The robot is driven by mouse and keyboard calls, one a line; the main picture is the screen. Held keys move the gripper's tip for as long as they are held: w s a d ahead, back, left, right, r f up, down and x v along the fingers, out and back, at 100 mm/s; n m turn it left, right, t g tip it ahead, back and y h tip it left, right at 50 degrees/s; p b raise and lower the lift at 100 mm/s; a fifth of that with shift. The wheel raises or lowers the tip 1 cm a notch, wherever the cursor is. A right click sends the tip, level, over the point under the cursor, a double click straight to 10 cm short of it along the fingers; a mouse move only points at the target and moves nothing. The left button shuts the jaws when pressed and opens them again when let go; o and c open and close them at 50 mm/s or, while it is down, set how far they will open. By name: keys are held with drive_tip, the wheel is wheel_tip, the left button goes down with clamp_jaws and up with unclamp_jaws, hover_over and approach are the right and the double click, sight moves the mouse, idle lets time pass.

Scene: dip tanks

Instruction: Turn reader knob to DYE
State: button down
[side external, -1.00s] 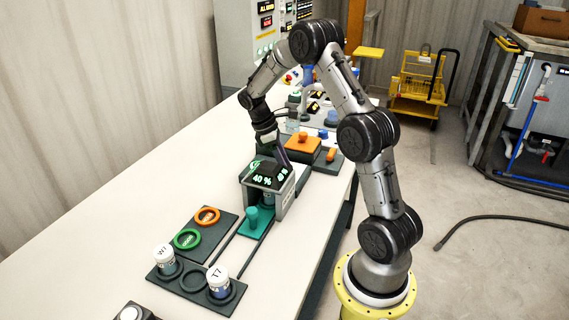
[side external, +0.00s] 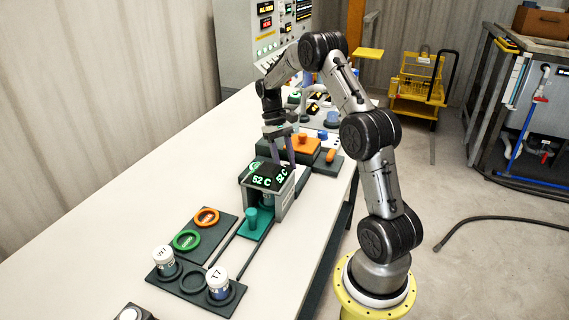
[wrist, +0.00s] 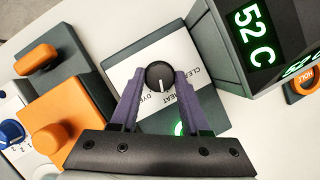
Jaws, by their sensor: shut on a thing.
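The reader knob (wrist: 159,77) is a round black dial with a white pointer line, on a white plate (wrist: 193,70) with printed words, of which "DYE" and "HEAT" are partly readable. The pointer line runs toward the bottom of the wrist view, near DYE and HEAT; I cannot tell exactly which it meets. My gripper (wrist: 160,80) is shut on the knob, with a purple finger on each side. In the side view my gripper (side external: 284,160) reaches down behind the reader (side external: 267,178), which hides the knob. The reader's display shows "52 C" in green.
Orange blocks with handles (wrist: 63,115) stand close to the left in the wrist view. A teal peg (side external: 252,217) stands in front of the reader. Jars (side external: 218,281) sit in a dark rack, near orange and green rings (side external: 187,241). The table's left side is clear.

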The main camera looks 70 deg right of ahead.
drive_tip(key=m, duration=0.2)
drive_tip(key=m+t+y, duration=0.1)
drive_tip(key=m, duration=0.1)
drive_tip(key=shift+s+r+m, duration=0.1)
drive_tip(key=shift+s+m, duration=0.05)
drive_tip(key=shift+m, duration=0.15)
drive_tip(key=shift+m+t+y, duration=0.5)
drive_tip(key=shift+m+t, duration=0.2)
drive_tip(key=shift+m, duration=1.1)
drive_tip(key=shift+c, duration=1.9)
unclamp_jaws()
drive_tip(key=shift+d, duration=0.1)
drive_tip(key=v, duration=1.3)
drive_tip(key=shift+r, duration=0.3)
drive_tip(key=shift+d, duration=0.1)
